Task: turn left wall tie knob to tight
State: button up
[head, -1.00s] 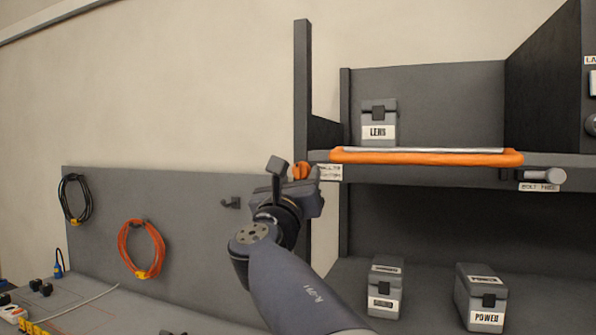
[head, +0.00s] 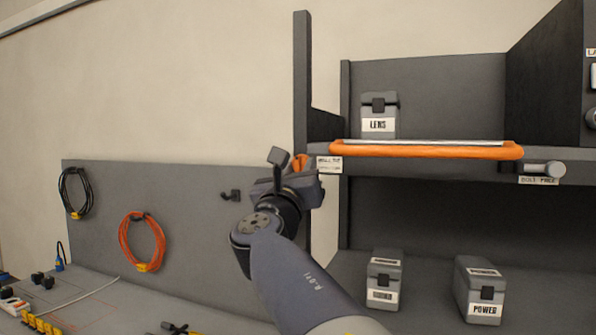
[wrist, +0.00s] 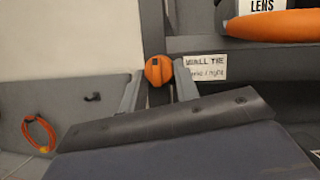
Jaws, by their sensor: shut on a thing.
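The left wall tie knob (wrist: 158,70) is an orange round knob on the dark upright at the left end of the shelf. In the wrist view it sits between the two fingertips of my gripper (wrist: 158,82), which is shut on it. In the head view only a sliver of the orange knob (head: 300,162) shows above my gripper (head: 312,178). A white label (wrist: 206,68) reading "wall tie" is just right of the knob; its smaller second line is blurred. A small dark mark shows on the knob's face, but I cannot tell its setting.
An orange-edged shelf (head: 430,151) is right of the knob, with a LENS case (head: 379,115) on it. A grey knob (head: 545,168) is farther right. POWER (head: 480,290) and another case (head: 384,280) stand below. A hook and an orange cable coil (head: 142,242) are on the left panel.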

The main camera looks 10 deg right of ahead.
jog(key=shift+f, duration=0.1)
jog(key=m+g+h+b, duration=0.1)
jog(key=m, duration=0.3)
jog(key=m+g+h+b, duration=0.1)
jog(key=m+h, duration=0.1)
jog(key=m, duration=0.2)
jog(key=m+g+h+b, duration=0.1)
jog(key=m+g+h, duration=0.1)
jog(key=m, duration=0.2)
jog(key=shift+w+a+b, duration=0.3)
jog(key=shift+a, duration=0.1)
jog(key=m+g, duration=0.1)
jog(key=m, duration=0.1)
jog(key=m+g+h+p, duration=0.1)
jog(key=m, duration=0.2)
jog(key=m+g, duration=0.1)
jog(key=m, duration=0.1)
jog(key=shift+w+a+r+m+p, duration=0.1)
jog(key=shift+a+r+m+p, duration=0.05)
jog(key=shift+r+m+p, duration=0.2)
jog(key=shift+r+m+g+p, duration=0.1)
jog(key=shift+m+g+p, duration=1.15)
jog(key=shift+m, duration=1.2)
jog(key=o, duration=1)
jog(key=shift+c, duration=0.2)
jog(key=shift+a, duration=0.1)
